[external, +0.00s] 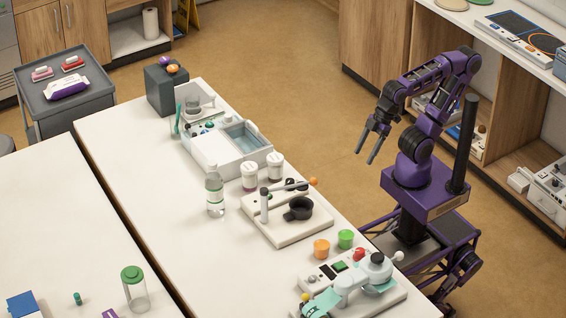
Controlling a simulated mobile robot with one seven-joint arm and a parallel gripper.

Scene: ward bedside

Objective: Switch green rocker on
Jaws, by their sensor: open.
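A green rocker (339,267) sits on the top of a pale machine (318,281) near the front right end of the white table. Its tilt is too small to tell. A red knob (359,254) is beside it on the same machine. My gripper (365,157) is open and empty, with its two fingers pointing down and apart. It is in the air off the table's right edge, well behind the machine and not touching anything.
An orange cup (321,248) and a green cup (346,239) stand just behind the machine. A teal cloth-like piece (322,302) lies at its front. A board with a black pan (298,209), two lidded jars and a clear bottle (214,192) stand farther back.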

